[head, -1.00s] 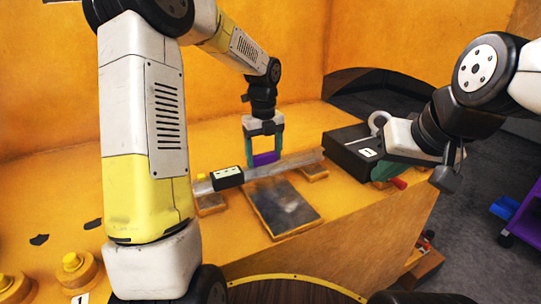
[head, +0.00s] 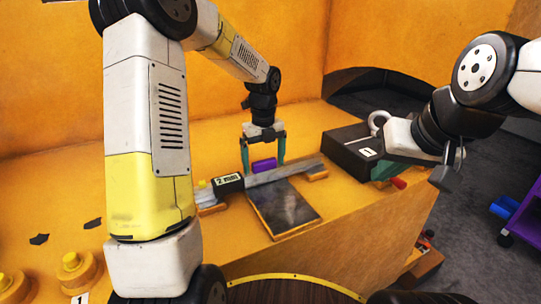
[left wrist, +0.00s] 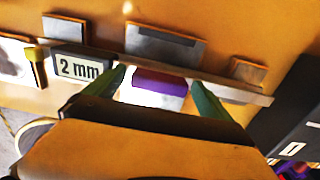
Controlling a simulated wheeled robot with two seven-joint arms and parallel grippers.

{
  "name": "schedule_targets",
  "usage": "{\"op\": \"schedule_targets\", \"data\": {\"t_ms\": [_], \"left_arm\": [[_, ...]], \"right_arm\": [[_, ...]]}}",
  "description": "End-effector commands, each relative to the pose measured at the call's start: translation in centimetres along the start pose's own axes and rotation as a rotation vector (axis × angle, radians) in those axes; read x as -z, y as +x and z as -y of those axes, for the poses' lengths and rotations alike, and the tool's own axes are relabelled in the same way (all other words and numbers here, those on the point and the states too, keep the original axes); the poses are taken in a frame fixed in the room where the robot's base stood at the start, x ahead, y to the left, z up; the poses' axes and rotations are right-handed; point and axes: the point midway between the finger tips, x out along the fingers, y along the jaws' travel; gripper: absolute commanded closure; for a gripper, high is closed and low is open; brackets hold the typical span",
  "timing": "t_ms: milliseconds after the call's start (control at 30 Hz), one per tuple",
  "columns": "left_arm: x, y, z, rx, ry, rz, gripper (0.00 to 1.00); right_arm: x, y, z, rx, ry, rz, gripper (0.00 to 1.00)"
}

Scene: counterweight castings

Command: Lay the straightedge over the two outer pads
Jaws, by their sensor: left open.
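The straightedge (head: 285,172), a long grey bar with a purple grip block (head: 264,164), lies across the bench. In the left wrist view its bar (left wrist: 225,89) spans past the large middle pad (left wrist: 165,45) to the small right outer pad (left wrist: 248,70). The right pad (head: 318,175) is under its right end in the head view; the left outer pad (head: 211,208) is by its left end, partly hidden by my arm. My left gripper (head: 264,163) is open, its green fingers on either side of the purple block. My right gripper (head: 383,168) is beside the black box, its fingers mostly hidden.
A black block marked 2 mm (head: 228,182) stands against the straightedge's left part. The dark middle plate (head: 285,208) lies in front of the bar. A black box (head: 350,150) stands at right. Yellow-topped round castings (head: 75,270) stand at front left.

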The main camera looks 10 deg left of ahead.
Motion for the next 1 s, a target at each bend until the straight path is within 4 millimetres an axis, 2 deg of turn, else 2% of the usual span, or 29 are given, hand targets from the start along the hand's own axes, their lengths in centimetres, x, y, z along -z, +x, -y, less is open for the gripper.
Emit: {"op": "schedule_targets", "data": {"t_ms": [167,500,600,767,867,967,1000], "left_arm": [[-0.1,-2.4,0.0,0.002,0.0,0.004,0.06],[-0.1,-9.5,0.1,0.003,0.0,0.003,0.06],[0.0,-10.9,0.1,0.002,0.0,0.002,0.06],[0.2,-12.1,-0.1,0.003,-0.018,0.005,0.06],[1.1,-13.2,-0.9,0.018,-0.129,0.028,0.06],[3.1,-14.8,-2.6,0.059,-0.367,0.064,0.06],[4.1,-15.5,-3.5,0.087,-0.494,0.077,0.06]], "right_arm": [[0.0,0.0,0.0,0.0,0.0,0.0,1.0],[0.0,0.0,0.0,0.0,0.0,0.0,1.0],[0.0,0.0,0.0,0.0,0.0,0.0,1.0],[0.0,0.0,0.0,0.0,0.0,0.0,1.0],[0.0,0.0,0.0,0.0,0.0,0.0,1.0],[0.0,0.0,0.0,0.0,0.0,0.0,1.0],[0.0,0.0,0.0,0.0,0.0,0.0,1.0]]}}
